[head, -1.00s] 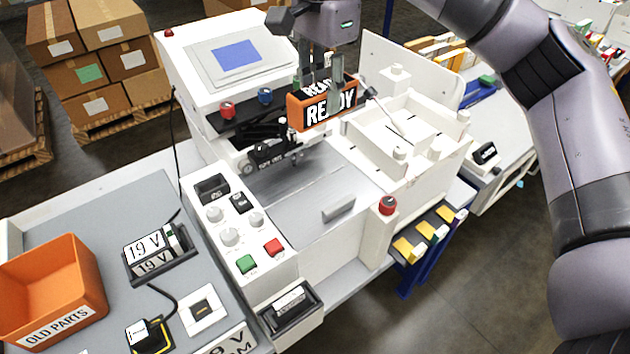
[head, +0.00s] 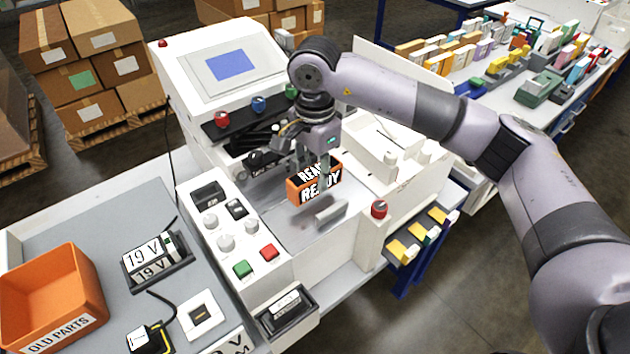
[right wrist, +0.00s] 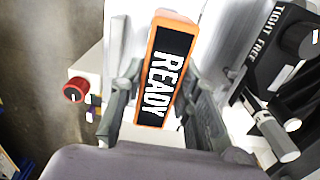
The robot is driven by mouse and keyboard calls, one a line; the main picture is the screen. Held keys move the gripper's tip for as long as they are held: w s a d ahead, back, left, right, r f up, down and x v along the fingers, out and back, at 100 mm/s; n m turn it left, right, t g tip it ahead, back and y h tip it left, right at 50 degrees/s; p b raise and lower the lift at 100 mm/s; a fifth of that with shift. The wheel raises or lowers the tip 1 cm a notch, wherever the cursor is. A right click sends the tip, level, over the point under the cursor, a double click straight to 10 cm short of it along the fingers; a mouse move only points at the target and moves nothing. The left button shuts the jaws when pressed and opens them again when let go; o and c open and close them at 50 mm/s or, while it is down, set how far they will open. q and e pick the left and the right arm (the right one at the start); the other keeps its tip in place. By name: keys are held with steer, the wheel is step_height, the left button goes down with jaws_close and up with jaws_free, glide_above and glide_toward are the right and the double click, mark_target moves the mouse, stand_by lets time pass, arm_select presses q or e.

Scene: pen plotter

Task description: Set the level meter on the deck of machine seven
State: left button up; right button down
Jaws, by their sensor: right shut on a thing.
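The level meter (head: 320,187) is an orange block with a black face reading READY. My right gripper (head: 311,177) is shut on it, its fingers on two opposite sides, pointing down. The meter hangs low over the grey deck (head: 272,203) of the white machine; I cannot tell whether it touches. In the right wrist view the meter (right wrist: 167,68) shows between the fingers, READY upward. No machine number is readable. My left gripper is not in view.
A control panel (head: 235,238) with knobs lies left, a red button post (head: 379,210) right. The black carriage rail (head: 245,150) is behind. An orange bin (head: 55,290) stands far left.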

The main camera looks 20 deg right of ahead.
mark_target(315, 186)
step_height(315, 186, down, 3)
steer(key=shift+f+p, duration=0.15)
steer(key=shift+p, duration=0.2)
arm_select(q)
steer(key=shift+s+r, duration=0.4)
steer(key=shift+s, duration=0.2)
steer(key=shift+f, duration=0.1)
arm_select(e)
steer(key=shift+f, duration=0.1)
steer(key=shift+f+b, duration=0.1)
steer(key=shift+b, duration=0.2)
steer(key=c, duration=1.2)
jaws_free()
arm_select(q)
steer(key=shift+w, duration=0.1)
